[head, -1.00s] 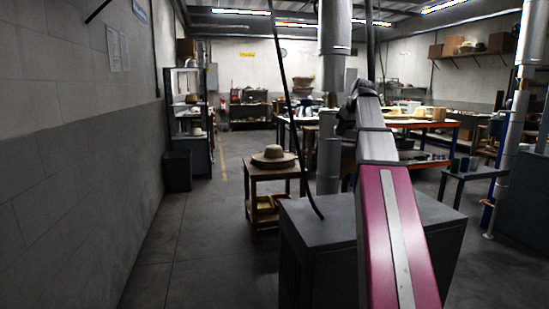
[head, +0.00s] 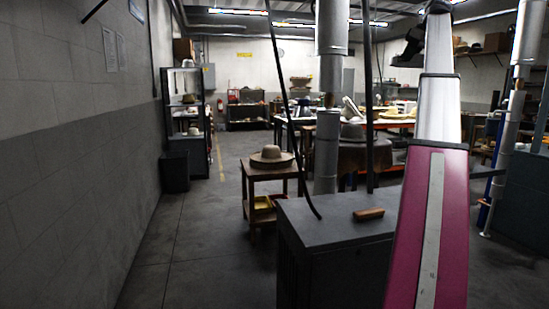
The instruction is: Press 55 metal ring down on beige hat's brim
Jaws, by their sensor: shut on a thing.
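My gripper (head: 407,58) is a small dark shape at the upper right, beside the top of my raised arm. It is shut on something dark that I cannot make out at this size. It is well to the right of the hat and apart from it. I cannot make out a metal ring or any number marking.
A dark cabinet (head: 335,222) with a brown wooden block (head: 368,214) on top stands in front. Another hat (head: 352,131) shows on a table behind.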

